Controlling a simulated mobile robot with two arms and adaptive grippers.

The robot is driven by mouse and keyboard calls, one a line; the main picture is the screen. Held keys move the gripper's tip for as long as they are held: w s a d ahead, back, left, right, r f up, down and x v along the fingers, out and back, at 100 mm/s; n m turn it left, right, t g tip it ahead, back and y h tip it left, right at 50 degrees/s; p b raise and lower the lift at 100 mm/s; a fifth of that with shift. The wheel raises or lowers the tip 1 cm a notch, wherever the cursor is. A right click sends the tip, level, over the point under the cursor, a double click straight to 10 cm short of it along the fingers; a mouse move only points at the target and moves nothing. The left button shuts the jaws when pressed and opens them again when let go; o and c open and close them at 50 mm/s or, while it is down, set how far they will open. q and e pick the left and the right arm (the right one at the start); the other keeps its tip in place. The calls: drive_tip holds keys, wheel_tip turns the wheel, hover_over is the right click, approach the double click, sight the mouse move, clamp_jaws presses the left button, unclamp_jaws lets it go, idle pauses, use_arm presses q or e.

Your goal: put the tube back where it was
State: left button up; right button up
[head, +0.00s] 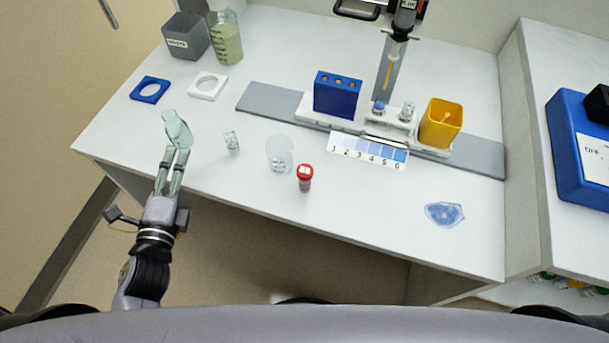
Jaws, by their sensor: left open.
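A small tube with a red cap (304,178) stands upright on the white table, right of a clear beaker. A blue block rack (338,97) with several yellow-ringed holes stands at the back middle. My left gripper (171,160) is over the table's left part, well left of the red-capped tube. It is open. A pale greenish, glassy thing (177,130) lies just beyond its fingertips; I cannot tell whether they touch. My right gripper is not in view. Which tube the task means, and where it was, the picture does not show.
A small glass vial (231,142) and the clear beaker (279,154) stand mid-table. Behind are a numbered card (368,150), a yellow bin (440,123), a grey waste bin (186,38) and a bottle (226,40).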

use_arm(q)
drive_tip(key=s+d+r+m+h, duration=0.1)
drive_tip(key=s+d+m+h, duration=0.1)
drive_tip(key=d+m+h, duration=0.6)
drive_tip(key=m+g+h, duration=0.6)
drive_tip(key=m, duration=1.1)
approach(305, 170)
drive_tip(key=w+d+p, duration=0.1)
drive_tip(key=w+d+f+p, duration=0.1)
drive_tip(key=w+d+p, duration=0.1)
drive_tip(key=shift+w+d+f, duration=0.15)
drive_tip(key=shift+d+f, duration=0.25)
drive_tip(key=w+d, duration=0.1)
drive_tip(key=w+d+p, duration=0.1)
drive_tip(key=d+r+p, duration=0.1)
drive_tip(key=d, duration=0.1)
drive_tip(key=shift+w, duration=0.4)
drive_tip(key=shift+w+d, duration=0.15)
drive_tip(key=shift+c, duration=0.3)
drive_tip(key=c, duration=1.2)
